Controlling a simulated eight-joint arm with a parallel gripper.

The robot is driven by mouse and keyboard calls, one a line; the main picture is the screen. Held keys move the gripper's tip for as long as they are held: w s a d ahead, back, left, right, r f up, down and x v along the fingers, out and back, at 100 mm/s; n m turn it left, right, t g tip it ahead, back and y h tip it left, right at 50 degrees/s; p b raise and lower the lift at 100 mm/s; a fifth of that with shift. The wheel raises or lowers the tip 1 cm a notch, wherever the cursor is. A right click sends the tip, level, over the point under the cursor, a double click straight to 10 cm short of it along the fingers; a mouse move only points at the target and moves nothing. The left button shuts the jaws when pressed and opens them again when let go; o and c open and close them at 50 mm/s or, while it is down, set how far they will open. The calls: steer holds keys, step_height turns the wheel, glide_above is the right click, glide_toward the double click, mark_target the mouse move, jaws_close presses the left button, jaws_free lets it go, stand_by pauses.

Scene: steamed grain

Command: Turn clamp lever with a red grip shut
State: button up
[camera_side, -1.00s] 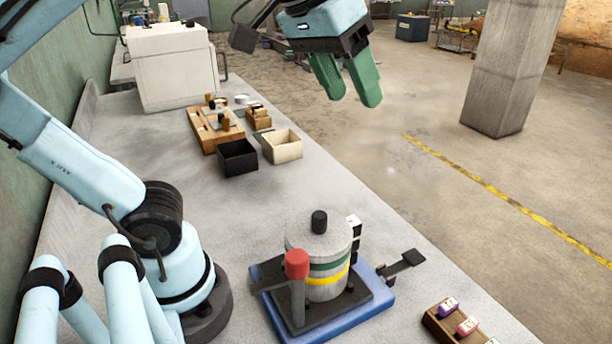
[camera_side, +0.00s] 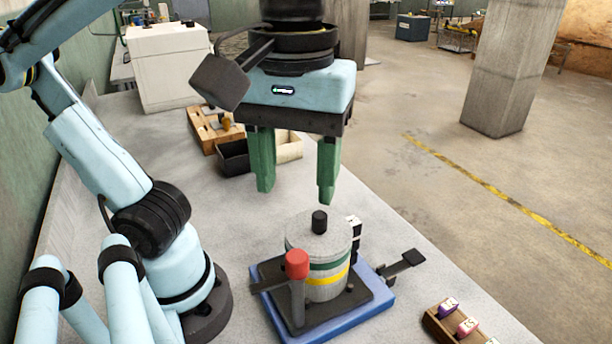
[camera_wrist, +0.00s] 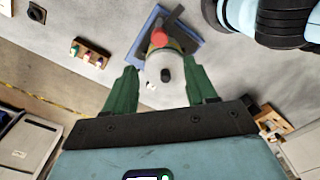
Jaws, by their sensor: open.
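The clamp lever with a red grip (camera_side: 297,264) stands upright at the near-left side of a grey cylinder (camera_side: 317,240). The cylinder has a black knob on top and green and yellow bands. It sits on a dark plate on a blue base (camera_side: 378,306). In the wrist view the red grip (camera_wrist: 159,39) lies just beyond the cylinder (camera_wrist: 163,66). My gripper (camera_side: 293,197) is open and empty, pointing down above and slightly behind the cylinder. In the wrist view its green fingers (camera_wrist: 165,88) spread to either side of the cylinder's near end. Nothing touches the lever.
A dark lever arm (camera_side: 403,264) sticks out right of the base. A wooden rack with coloured pieces (camera_side: 452,324) sits at lower right. A black box (camera_side: 234,158), a cream box (camera_side: 288,147) and a wooden tray (camera_side: 203,136) stand behind. A white cabinet (camera_side: 168,68) is farther back.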

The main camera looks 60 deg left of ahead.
mark_target(298, 254)
step_height(298, 254, down, 12)
steer(key=shift+r, duration=0.2)
stand_by(0.4)
jaws_close()
